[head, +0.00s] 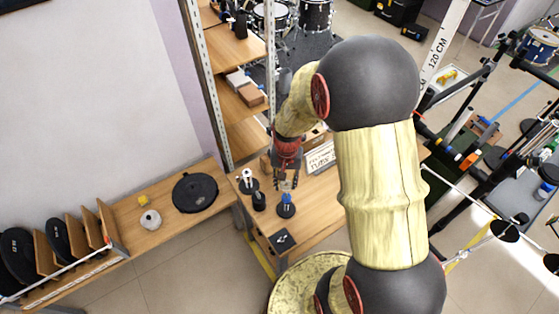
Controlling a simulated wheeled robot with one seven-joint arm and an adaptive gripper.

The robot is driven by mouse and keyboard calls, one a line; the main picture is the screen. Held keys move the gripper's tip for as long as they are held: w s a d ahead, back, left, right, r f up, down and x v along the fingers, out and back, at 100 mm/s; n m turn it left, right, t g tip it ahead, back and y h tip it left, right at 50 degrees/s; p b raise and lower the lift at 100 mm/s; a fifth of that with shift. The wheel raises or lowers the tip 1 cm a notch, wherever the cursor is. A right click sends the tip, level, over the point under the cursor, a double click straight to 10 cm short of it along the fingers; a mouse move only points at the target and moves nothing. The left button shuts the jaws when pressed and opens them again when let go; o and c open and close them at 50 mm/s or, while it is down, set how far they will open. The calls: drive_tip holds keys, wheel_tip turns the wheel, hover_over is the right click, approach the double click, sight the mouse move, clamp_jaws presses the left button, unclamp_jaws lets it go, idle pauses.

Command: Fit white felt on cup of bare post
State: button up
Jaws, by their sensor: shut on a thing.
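My gripper (285,184) points down over the wooden table and is shut on a small pale thing (285,187), which looks like the white felt. The fingers hide part of it. Just below it stands a post with a blue part (286,199) on a dark round base. To its left is an all-dark post (258,200), which may be the bare post; its cup is too small to make out. Behind that, a third post (247,175) has a white top and a dark base. The held piece appears apart from the posts.
A dark square item (282,240) lies near the table's front corner. A lettered sign (320,157) stands behind my gripper on the right. A shelf rack (238,52) rises behind. A low bench at left holds a black disc (195,193) and a pale roll (150,220).

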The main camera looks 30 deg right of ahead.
drive_tip(key=shift+d+r+m, duration=0.25)
drive_tip(key=shift+r+m, duration=0.05)
drive_tip(key=shift+r, duration=0.05)
drive_tip(key=shift+f, duration=0.1)
drive_tip(key=shift+f+b, duration=2.3)
drive_tip(key=shift+f, duration=1.4)
drive_tip(key=o, duration=0.8)
drive_tip(key=shift+c, duration=0.2)
wheel_tip(320, 180, up, 12)
